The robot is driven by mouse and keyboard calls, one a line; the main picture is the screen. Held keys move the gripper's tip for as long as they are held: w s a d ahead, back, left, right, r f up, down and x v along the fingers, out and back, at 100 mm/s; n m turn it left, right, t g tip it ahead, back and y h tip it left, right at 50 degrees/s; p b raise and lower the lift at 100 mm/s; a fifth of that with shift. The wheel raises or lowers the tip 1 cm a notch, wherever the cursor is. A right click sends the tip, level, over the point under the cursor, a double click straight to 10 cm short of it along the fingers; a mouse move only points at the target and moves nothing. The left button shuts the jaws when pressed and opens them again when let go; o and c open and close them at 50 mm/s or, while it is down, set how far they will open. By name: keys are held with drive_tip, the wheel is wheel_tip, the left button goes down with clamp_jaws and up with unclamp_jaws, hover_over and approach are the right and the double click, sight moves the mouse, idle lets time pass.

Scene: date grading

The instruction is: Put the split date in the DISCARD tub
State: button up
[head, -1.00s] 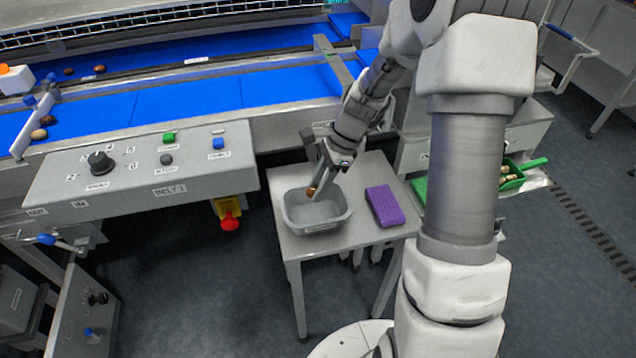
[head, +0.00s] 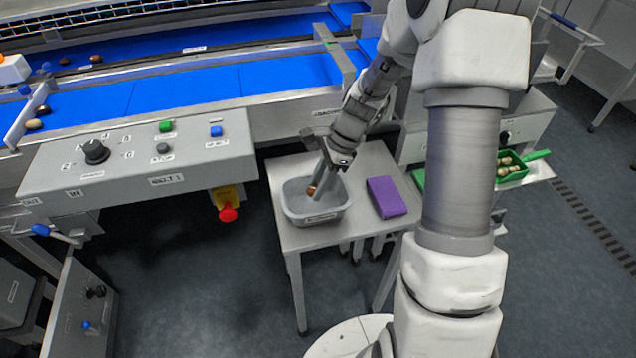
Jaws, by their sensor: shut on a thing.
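My gripper (head: 318,183) points down over the grey tub (head: 329,214) on the small side table. It is shut on a brown date (head: 311,190), which sits between the fingertips at the tub's back left, at about rim height or just inside. I cannot tell whether the date touches the tub. A label is on the tub's front wall, too small to read. The split in the date cannot be made out at this size.
A purple sponge-like block (head: 386,197) lies right of the tub on the table (head: 290,238). The blue belt (head: 190,90) behind carries several dates at the far left. A control panel (head: 140,158) stands left. A green tray (head: 511,171) with pale items is at right.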

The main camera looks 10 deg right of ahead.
drive_tip(key=shift+f+b, duration=1.6)
drive_tip(key=shift+f, duration=0.95)
idle(1.0)
drive_tip(key=o, duration=0.9)
drive_tip(key=shift+c, duration=0.2)
drive_tip(key=shift+r, duration=0.1)
drive_tip(key=p+v, duration=0.4)
drive_tip(key=v, duration=1.3)
drive_tip(key=shift+r, duration=0.2)
wheel_tip(320, 180, up, 8)
drive_tip(key=n+h+p, duration=0.1)
drive_tip(key=n+p, duration=0.2)
drive_tip(key=n, duration=0.1)
hover_over(318, 207)
drive_tip(key=s+d, duration=0.4)
drive_tip(key=s+a+r+n+t+h+p, duration=0.3)
drive_tip(key=s+r+n+t+p, duration=0.2)
drive_tip(key=s+r+n, duration=0.9)
drive_tip(key=shift+s+r+t+p, duration=0.15)
drive_tip(key=shift+s+t+p, duration=0.25)
drive_tip(key=shift+s, duration=0.8)
